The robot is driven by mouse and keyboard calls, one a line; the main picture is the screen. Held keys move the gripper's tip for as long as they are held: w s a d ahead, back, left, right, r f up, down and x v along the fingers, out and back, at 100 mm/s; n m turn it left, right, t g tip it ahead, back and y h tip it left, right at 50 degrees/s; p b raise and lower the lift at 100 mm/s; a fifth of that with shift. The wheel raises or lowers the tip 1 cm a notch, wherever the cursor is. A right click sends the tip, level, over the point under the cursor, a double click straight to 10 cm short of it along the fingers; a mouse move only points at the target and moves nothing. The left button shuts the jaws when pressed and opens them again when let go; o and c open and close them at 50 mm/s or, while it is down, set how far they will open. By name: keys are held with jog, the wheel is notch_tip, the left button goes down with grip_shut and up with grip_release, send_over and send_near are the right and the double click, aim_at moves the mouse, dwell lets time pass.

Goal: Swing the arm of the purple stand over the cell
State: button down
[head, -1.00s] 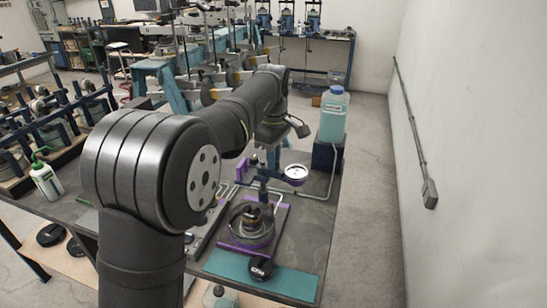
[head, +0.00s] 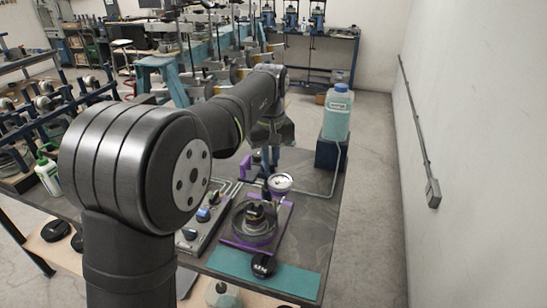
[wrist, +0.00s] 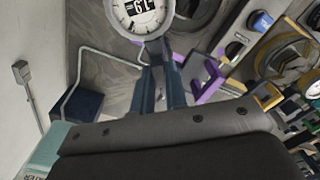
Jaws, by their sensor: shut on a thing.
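The cell (head: 238,222), a round dark ring with a weight-like piece in its middle, sits on a purple-edged base. A purple part of the stand (head: 246,166) shows behind it, and in the wrist view (wrist: 209,80). The stand's arm carries a round white dial (head: 280,182), seen also in the wrist view (wrist: 140,14). The dial is behind and to the right of the cell's middle. My gripper (wrist: 158,88) is shut around the arm just behind the dial; the fingers hide the gripped part. In the head view my wrist partly hides the stand.
A control panel with knobs (head: 203,214) lies left of the cell. A tank of teal liquid (head: 337,112) stands on a blue block (head: 329,153) at right, with a pipe along the bench. A black round object (head: 263,265) is on the teal mat (head: 300,284) in front.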

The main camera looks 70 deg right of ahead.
jog(key=shift+w+a+m, duration=0.1)
jog(key=shift+w+m, duration=0.25)
jog(key=shift+m, duration=0.9)
jog(key=shift+w+a+m, duration=0.15)
jog(key=shift+w+m, duration=0.2)
jog(key=shift+m, duration=0.95)
jog(key=shift+w+a+m, duration=0.1)
jog(key=shift+w+m, duration=0.25)
jog(key=shift+m, duration=0.9)
jog(key=c, duration=1.4)
grip_release()
jog(key=shift+c, duration=0.2)
notch_tip(320, 180, up, 18)
jog(key=shift+f, duration=0.25)
notch_tip(320, 180, down, 18)
jog(key=shift+r, duration=0.25)
